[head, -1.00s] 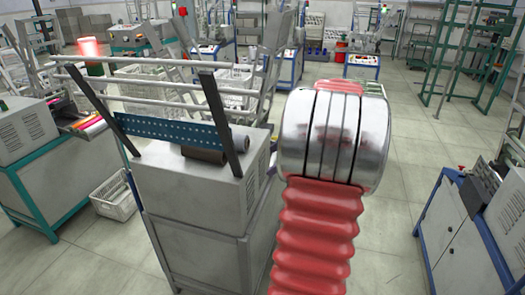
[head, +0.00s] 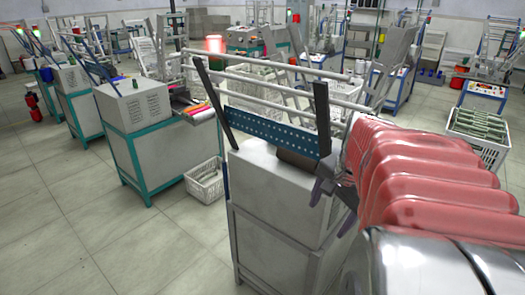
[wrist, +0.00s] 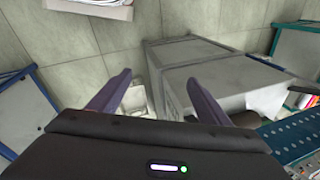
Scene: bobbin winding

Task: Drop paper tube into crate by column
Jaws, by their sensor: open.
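My gripper (head: 333,203) is open, beside the right side of the grey machine cabinet (head: 275,190). In the wrist view its two purple fingers (wrist: 155,82) are apart with nothing held between them. Between them, far below on the floor, a small white crate (wrist: 138,98) shows, partly covered by a finger. No paper tube is clearly identifiable now. A dark roll end (wrist: 245,119) shows just right of the right finger, by the blue perforated plate (wrist: 290,138). I cannot tell whether it is the tube.
A white basket (head: 205,182) stands on the floor left of the cabinet. A white crate with green pieces (head: 478,137) stands at the right. Metal rails (head: 280,88) rise above the cabinet. Open floor (head: 110,240) lies at front left.

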